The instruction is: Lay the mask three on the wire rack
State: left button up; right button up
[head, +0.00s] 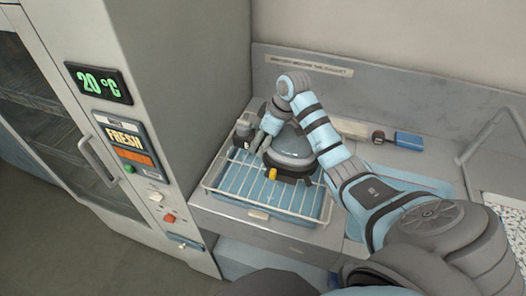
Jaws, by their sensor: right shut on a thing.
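The wire rack (228,181) stands over a blue tray on the counter, in the middle of the head view. A dark grey, domed mask (292,146) with a yellow part at its front is at the right rear of the rack. My right gripper (261,142) reaches in from the right and is shut on the mask at its left side, with its fingers pointing down. Whether the mask touches the wires I cannot tell. The number on the mask is not readable. My left gripper is not in view.
A small grey fitting (243,129) stands at the rack's back left corner. A tall cabinet (165,110) borders the rack on the left. The rack's front left is bare.

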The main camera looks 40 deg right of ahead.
aim_at(277, 143)
notch_tip(277, 143, down, 5)
jog(key=shift+s+r, duration=0.1)
jog(key=shift+r, duration=0.1)
jog(key=o, duration=1.6)
jog(key=shift+c, duration=0.2)
jog(key=shift+r, duration=0.1)
jog(key=v, duration=1.2)
jog(key=shift+a, duration=0.1)
